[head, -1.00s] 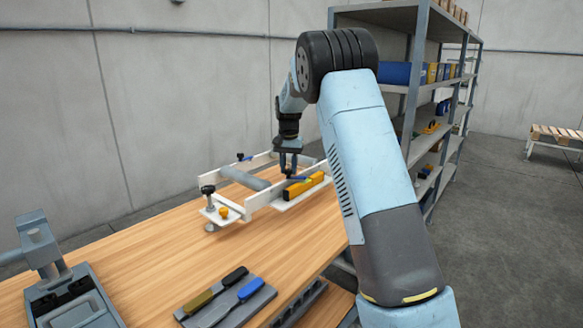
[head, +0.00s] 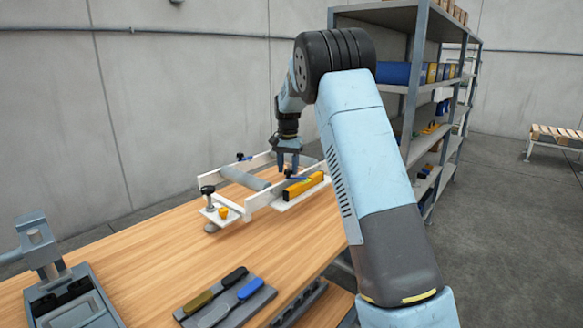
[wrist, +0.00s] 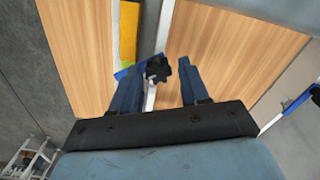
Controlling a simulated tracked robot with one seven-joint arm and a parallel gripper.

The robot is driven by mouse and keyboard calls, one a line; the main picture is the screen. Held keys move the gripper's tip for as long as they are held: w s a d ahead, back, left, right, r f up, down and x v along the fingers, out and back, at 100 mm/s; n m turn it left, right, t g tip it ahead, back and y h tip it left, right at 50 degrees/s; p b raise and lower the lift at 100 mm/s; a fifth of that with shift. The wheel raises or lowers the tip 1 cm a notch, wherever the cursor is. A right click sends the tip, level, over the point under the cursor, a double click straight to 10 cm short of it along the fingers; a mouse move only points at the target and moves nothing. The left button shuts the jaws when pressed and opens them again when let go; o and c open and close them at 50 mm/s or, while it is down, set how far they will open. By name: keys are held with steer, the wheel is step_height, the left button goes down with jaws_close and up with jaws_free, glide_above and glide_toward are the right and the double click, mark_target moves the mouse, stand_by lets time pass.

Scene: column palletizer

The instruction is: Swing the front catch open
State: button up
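The front catch (head: 297,179) is a small blue lever with a dark knob on the near rail of a white frame (head: 262,198). In the wrist view the blue lever (wrist: 124,73) and its black star-shaped knob (wrist: 158,68) show near the fingertips. My gripper (head: 288,170) is over this catch. In the wrist view my gripper (wrist: 160,78) is open, with the knob in line between its two fingers. I cannot tell whether a finger touches the lever. A second blue catch with a dark knob (head: 240,156) is on the far rail.
A yellow bar (head: 304,186) lies beside the catch. A grey cylinder (head: 244,179) lies across the frame. A black knob (head: 207,190) stands at the frame's left end. A tool tray (head: 228,307) and a grey device (head: 72,300) are nearer me. Bare wooden bench lies between.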

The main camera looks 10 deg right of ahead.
mark_target(288, 169)
steer(key=shift+o, duration=1)
step_height(288, 169, up, 14)
steer(key=shift+f, duration=0.2)
